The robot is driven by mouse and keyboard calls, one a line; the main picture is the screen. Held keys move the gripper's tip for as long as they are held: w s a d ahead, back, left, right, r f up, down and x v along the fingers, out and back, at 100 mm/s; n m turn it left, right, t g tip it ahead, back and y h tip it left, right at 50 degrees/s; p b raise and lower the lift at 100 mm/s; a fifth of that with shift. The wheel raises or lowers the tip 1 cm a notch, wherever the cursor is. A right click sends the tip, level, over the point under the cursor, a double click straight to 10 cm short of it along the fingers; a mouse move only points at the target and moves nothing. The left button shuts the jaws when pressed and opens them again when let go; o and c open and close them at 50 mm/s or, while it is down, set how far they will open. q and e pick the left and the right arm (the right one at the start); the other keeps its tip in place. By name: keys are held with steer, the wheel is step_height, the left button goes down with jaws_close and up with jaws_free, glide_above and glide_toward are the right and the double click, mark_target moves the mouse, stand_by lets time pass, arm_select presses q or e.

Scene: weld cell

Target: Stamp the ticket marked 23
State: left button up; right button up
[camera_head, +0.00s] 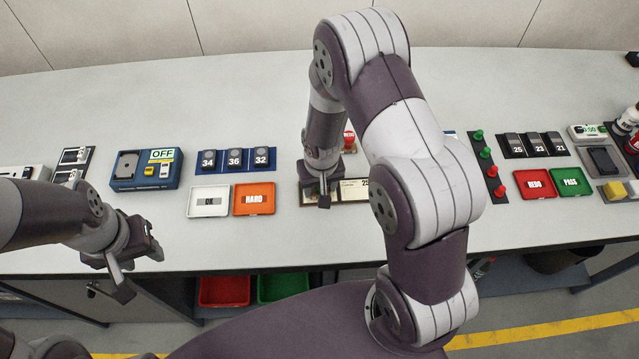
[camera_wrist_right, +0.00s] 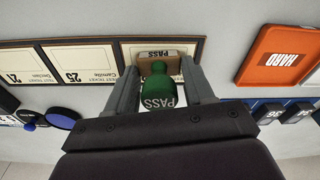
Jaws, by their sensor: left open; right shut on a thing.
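My right gripper (camera_head: 322,192) is shut on a green stamp (camera_wrist_right: 158,92) marked PASS, which shows between its fingers in the right wrist view. The stamp is over a pale ticket (camera_wrist_right: 143,47) at one end of a row on the bench. Stamp and fingers hide this ticket's number, and I cannot tell whether the stamp touches it. Beside it lie a ticket marked 25 (camera_wrist_right: 78,62) and one marked 21 (camera_wrist_right: 12,72). In the head view my right arm hides most of the row. My left gripper (camera_head: 136,266) is open and empty, off the bench's front edge.
An orange HARD tray (camera_head: 254,212) and a white OK tray (camera_head: 208,213) lie left of the tickets. A red stamp (camera_head: 349,137) stands behind them. REDO (camera_head: 535,196) and PASS (camera_head: 570,194) trays lie right. Bare bench (camera_head: 240,100) stretches behind.

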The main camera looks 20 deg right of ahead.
steer(key=shift+s, duration=0.1)
step_height(320, 180, up, 7)
steer(key=p, duration=0.6)
stand_by(0.3)
steer(key=shift+d, duration=0.1)
